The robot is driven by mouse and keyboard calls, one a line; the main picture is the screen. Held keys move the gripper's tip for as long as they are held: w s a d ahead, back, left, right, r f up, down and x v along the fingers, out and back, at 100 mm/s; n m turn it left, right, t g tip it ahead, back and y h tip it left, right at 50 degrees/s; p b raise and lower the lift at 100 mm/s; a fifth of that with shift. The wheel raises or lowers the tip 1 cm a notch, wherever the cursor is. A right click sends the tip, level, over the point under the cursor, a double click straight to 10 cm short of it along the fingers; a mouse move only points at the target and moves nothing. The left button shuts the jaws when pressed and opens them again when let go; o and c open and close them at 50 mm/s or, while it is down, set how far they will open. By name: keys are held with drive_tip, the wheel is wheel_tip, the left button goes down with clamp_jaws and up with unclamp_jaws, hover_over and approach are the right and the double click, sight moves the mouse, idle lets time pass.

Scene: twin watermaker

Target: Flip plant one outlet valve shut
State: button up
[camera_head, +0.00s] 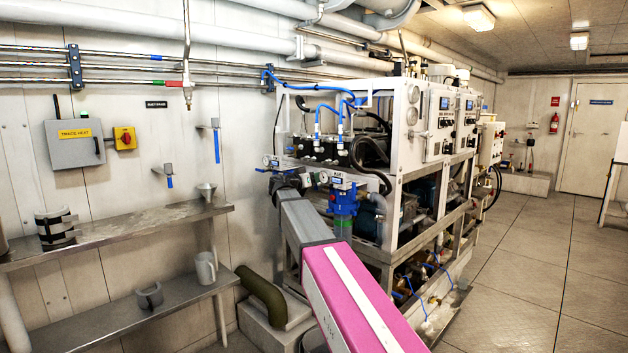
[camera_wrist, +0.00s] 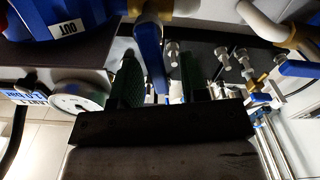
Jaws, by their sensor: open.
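A blue lever handle (camera_wrist: 150,52) hangs from a brass-coloured valve body at the top of the wrist view. Its lower end reaches between the green-padded fingers of my gripper (camera_wrist: 160,82). The fingers are apart, one on each side of the lever; I cannot tell whether either touches it. A blue housing with an OUT label (camera_wrist: 68,28) is at the upper left of that view. In the head view my gripper (camera_head: 289,182) is at the front of the plant frame, beside a blue filter housing (camera_head: 343,200). The lever is not clear there.
A round gauge (camera_wrist: 78,100) is close left of the fingers in the wrist view. Another blue lever (camera_wrist: 298,69) and pipe fittings are at the right. In the head view, steel shelves (camera_head: 120,235) line the left wall, and the floor (camera_head: 535,260) at right is clear.

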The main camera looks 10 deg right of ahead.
drive_tip(key=shift+d, duration=0.1)
clamp_jaws()
drive_tip(key=shift+s+d+m, duration=0.2)
drive_tip(key=shift+s+m, duration=0.05)
drive_tip(key=shift+m, duration=0.55)
drive_tip(key=shift+s+d+m, duration=0.15)
drive_tip(key=shift+s+m, duration=0.05)
drive_tip(key=shift+m, duration=0.6)
unclamp_jaws()
